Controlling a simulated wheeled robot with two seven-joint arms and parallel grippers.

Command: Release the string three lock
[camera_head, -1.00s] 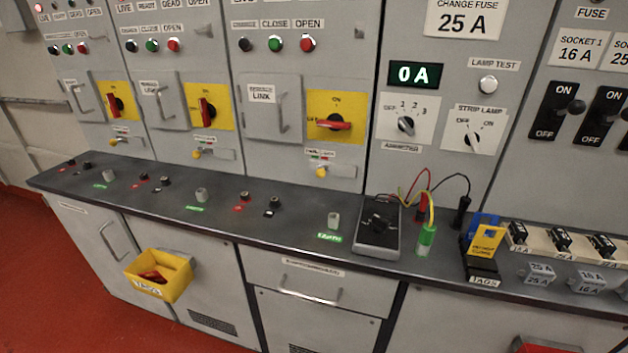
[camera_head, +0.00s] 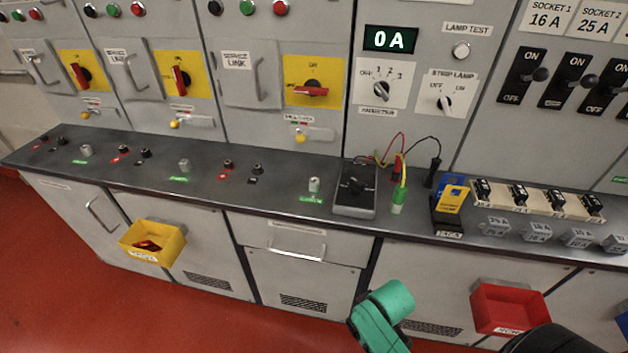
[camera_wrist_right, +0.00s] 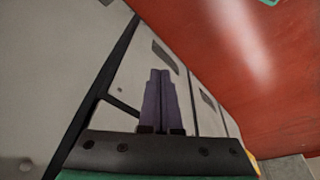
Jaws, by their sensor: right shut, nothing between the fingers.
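Three string panels stand at the back left, each with a red rotary handle on a yellow plate. On the rightmost string panel, string three by position, the red handle (camera_head: 311,91) lies level. Below it is a small lock lever with a yellow knob (camera_head: 300,138), under a small label plate. The left and middle panels have similar yellow-knobbed levers (camera_head: 85,115) (camera_head: 175,124). In the right wrist view my right gripper (camera_wrist_right: 160,75) shows its two dark fingers together, empty, well away from the panels. A green arm link of mine shows low in the head view. My left gripper is out of view.
The dark bench (camera_head: 215,182) runs below the panels, carrying terminals, a handheld meter (camera_head: 354,190), a tag holder (camera_head: 450,210) and a fuse rack (camera_head: 537,200). A yellow bin (camera_head: 152,243) and a red bin (camera_head: 508,306) hang on the cabinet fronts. The red floor in front is open.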

